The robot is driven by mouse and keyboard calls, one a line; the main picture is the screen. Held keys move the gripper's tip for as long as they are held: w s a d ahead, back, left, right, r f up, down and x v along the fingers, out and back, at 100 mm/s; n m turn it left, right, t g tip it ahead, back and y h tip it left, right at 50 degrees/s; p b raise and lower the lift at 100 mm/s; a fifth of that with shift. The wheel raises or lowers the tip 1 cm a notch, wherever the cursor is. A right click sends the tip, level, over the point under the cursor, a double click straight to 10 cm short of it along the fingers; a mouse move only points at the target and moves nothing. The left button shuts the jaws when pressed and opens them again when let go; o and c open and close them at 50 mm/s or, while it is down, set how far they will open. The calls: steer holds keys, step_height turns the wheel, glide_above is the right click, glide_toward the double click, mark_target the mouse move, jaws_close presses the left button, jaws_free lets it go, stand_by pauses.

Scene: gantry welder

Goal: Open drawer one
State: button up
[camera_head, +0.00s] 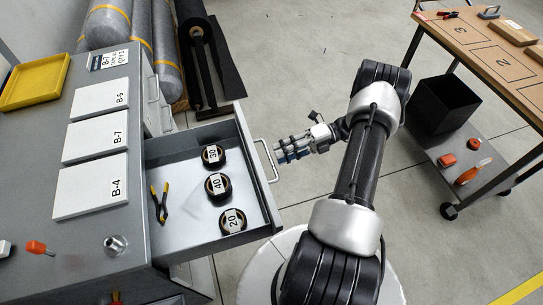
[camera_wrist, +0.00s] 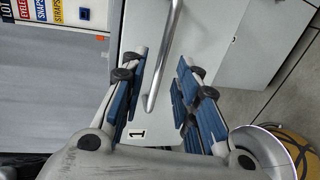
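Drawer one (camera_head: 190,140) stands pulled out from the grey cabinet in the head view. Three black round items marked 30, 40 and 20 and yellow-handled pliers (camera_head: 158,203) lie inside. Its bar handle (camera_head: 267,163) is on the front. My gripper (camera_head: 285,152) is just outside the front, close to the handle. In the wrist view the drawer front carries a label "1" (camera_wrist: 137,133). The metal handle (camera_wrist: 165,55) runs between the blue-padded fingers of my gripper (camera_wrist: 158,90). The fingers are apart, with gaps beside the bar; contact is not clear.
The cabinet top (camera_head: 40,120) holds white boxes and a yellow tray (camera_head: 35,82). Rolls of material (camera_head: 165,45) stand behind. A wooden-topped workbench (camera_head: 490,55) with a black bin (camera_head: 443,103) is at right.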

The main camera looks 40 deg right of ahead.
steer(key=v, duration=0.6)
steer(key=shift+d, duration=0.35)
steer(key=shift+r, duration=0.1)
